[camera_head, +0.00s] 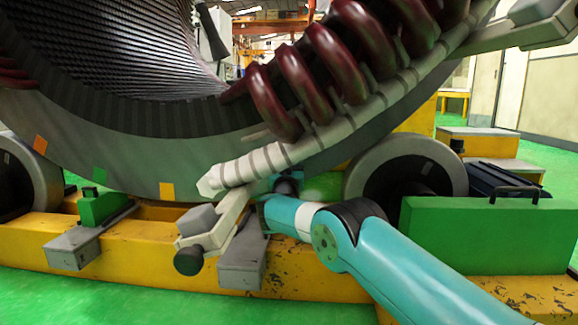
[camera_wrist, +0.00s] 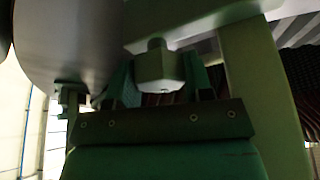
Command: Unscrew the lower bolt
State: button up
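The lower bolt (camera_wrist: 160,70) is a pale bolt with an angular head, in the wrist view. It hangs from the underside of a pale bar (camera_wrist: 195,18). My gripper (camera_wrist: 158,88) is just below it, its fingers spread to either side of the bolt head. I cannot tell whether they touch it. In the head view my gripper (camera_head: 289,184) is beneath the lower part of the segmented grey bar (camera_head: 290,152), partly hidden by my teal arm. The bolt cannot be made out there.
The large stator (camera_head: 110,150) with dark red coils (camera_head: 335,62) curves overhead. Grey rollers (camera_head: 405,170) stand on the yellow base (camera_head: 310,275). A grey bracket with a black knob (camera_head: 189,260) is left of my gripper. A green box (camera_head: 485,235) stands at the right.

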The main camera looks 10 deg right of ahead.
jog(key=shift+c, duration=0.4)
jog(key=shift+a, duration=0.1)
jog(key=shift+r+n+y+p, duration=0.15)
jog(key=shift+n+y+p, duration=0.3)
jog(key=shift+p, duration=0.3)
jog(key=shift+r+n+y+p, duration=0.15)
jog(key=shift+n+y+p, duration=0.2)
jog(key=shift+n+p, duration=0.7)
jog(key=n+y+p, duration=0.2)
jog(key=n+p, duration=0.2)
jog(key=p, duration=0.2)
jog(key=shift+r, duration=0.1)
jog(key=n+y+p, duration=0.1)
jog(key=n+p, duration=0.2)
jog(key=shift+y+p, duration=0.3)
jog(key=shift+y, duration=0.1)
jog(key=n+p, duration=0.1)
jog(key=n+y+p, duration=0.1)
jog(key=n, duration=0.1)
jog(key=shift+f+g, duration=0.3)
jog(key=shift+f, duration=0.05)
jog(key=shift+f+p, duration=0.1)
jog(key=shift+p, duration=0.2)
